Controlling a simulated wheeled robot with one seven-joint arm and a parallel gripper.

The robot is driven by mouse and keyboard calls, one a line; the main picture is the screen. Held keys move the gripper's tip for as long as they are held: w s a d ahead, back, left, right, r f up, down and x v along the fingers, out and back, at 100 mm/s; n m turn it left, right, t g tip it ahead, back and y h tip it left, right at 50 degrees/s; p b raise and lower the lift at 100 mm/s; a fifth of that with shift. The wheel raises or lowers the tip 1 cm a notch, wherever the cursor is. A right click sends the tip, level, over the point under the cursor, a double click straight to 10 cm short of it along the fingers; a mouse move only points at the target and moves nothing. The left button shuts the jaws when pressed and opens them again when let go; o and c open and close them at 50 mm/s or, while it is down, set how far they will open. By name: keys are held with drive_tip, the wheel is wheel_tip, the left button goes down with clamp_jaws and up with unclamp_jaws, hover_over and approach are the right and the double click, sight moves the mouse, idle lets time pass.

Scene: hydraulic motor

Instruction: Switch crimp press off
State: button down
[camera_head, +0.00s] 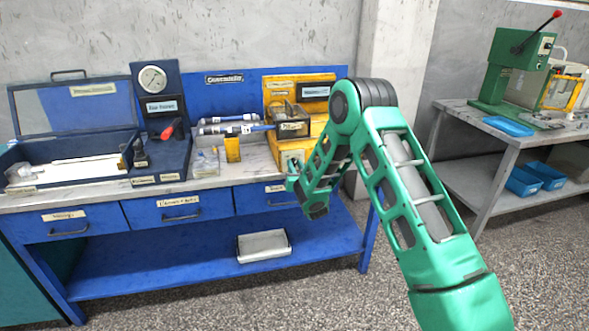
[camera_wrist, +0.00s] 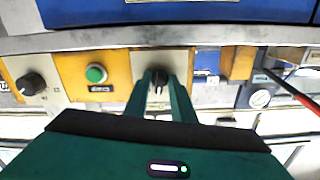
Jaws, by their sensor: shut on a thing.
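The yellow press (camera_head: 318,88) stands at the right end of the blue bench. Its front panel shows in the wrist view, with the bench edge at the top of that picture. My gripper (camera_wrist: 159,80) is shut on this switch, one green finger on each side. The fingers partly cover the switch, and I cannot read its setting. In the head view my gripper (camera_head: 293,172) is at the lower front of the press, and my wrist hides the switch.
A green button (camera_wrist: 96,73) and another black knob (camera_wrist: 31,86) are on the same panel, to the left. A gauge unit with a red-handled lever (camera_head: 168,130) stands left on the bench. A green lever press (camera_head: 510,75) is on the grey table at right.

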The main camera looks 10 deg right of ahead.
drive_tip(key=n, duration=0.5)
drive_tip(key=shift+f+n, duration=0.1)
drive_tip(key=shift+n, duration=0.2)
drive_tip(key=n, duration=0.5)
drive_tip(key=shift+n, duration=0.3)
drive_tip(key=c, duration=1.8)
unclamp_jaws()
